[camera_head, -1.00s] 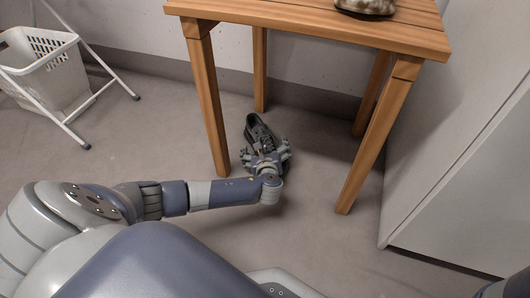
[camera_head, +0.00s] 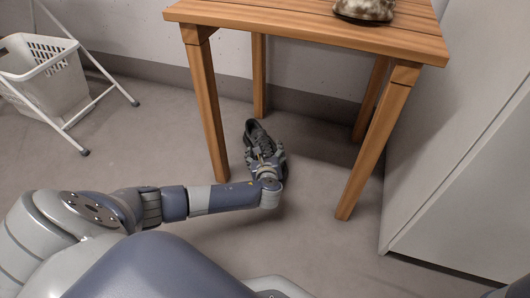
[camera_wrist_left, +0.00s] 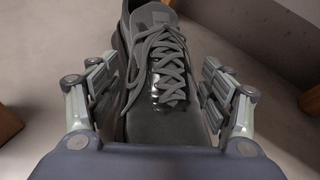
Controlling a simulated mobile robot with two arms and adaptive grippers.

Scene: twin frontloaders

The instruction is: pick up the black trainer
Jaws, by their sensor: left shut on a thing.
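My right gripper is not in view.
The wooden table (camera_head: 300,24) stands over the trainer, its front left leg (camera_head: 207,105) close by and its front right leg (camera_head: 375,145) farther off.

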